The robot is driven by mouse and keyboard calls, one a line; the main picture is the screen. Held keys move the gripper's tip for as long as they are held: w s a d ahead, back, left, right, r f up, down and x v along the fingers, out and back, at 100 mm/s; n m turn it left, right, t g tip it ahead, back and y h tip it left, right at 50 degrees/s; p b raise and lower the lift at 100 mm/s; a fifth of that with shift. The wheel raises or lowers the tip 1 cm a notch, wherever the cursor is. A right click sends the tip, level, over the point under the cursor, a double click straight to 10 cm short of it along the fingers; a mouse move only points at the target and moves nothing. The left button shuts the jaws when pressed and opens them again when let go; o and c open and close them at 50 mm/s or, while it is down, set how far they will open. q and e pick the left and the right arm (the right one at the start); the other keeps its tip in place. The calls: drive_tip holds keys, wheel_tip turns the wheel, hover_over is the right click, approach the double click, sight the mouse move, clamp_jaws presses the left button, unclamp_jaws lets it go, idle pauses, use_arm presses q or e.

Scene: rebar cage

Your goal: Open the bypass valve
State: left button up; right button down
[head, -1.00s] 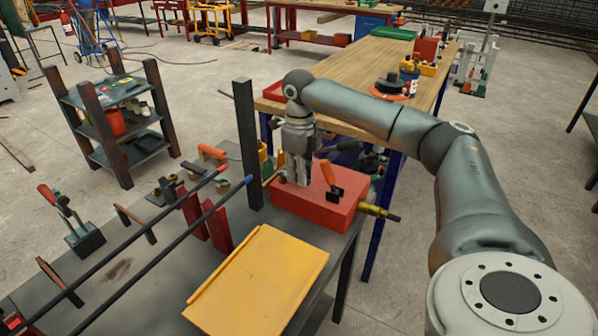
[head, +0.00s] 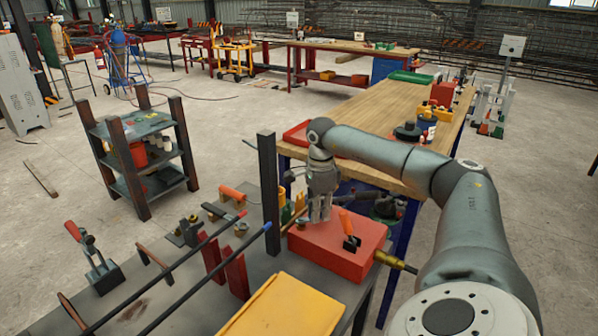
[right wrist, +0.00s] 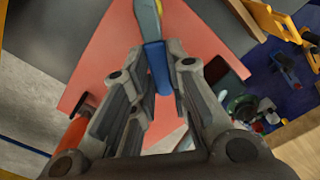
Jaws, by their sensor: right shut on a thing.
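A red box (head: 330,247) sits on the dark metal bench; it fills much of the right wrist view (right wrist: 105,50). My right gripper (head: 319,216) points down over the back left part of its top. In the right wrist view its fingers (right wrist: 155,88) are shut on a blue handle (right wrist: 153,57), with a yellowish part beyond it. I take this as the valve handle; the fingers hide much of it. A brass fitting (head: 388,260) sticks out of the box's right side. My left gripper is out of view.
A dark upright post (head: 269,190) stands just left of the box. Long bars (head: 185,260) cross the bench, and a yellow plate (head: 285,308) lies in front. A wooden table (head: 400,85) is behind. Clamps and a shelf (head: 150,155) stand left.

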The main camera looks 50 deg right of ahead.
drive_tip(key=n, duration=0.1)
drive_tip(key=w+n+p, duration=0.1)
drive_tip(key=n, duration=0.1)
drive_tip(key=shift+w+d+r+n+p, duration=0.2)
drive_tip(key=shift+w+d+n+p, duration=0.1)
drive_tip(key=shift+p, duration=0.1)
drive_tip(key=shift+w+f+n+p, duration=0.1)
drive_tip(key=shift+w+n+p, duration=0.3)
drive_tip(key=shift+n, duration=0.65)
drive_tip(key=shift+w+n+p, duration=0.3)
drive_tip(key=shift+w+n, duration=0.1)
drive_tip(key=shift+n, duration=0.65)
drive_tip(key=c, duration=1.4)
unclamp_jaws()
wheel_tip(320, 180, up, 12)
drive_tip(key=shift+f, duration=0.1)
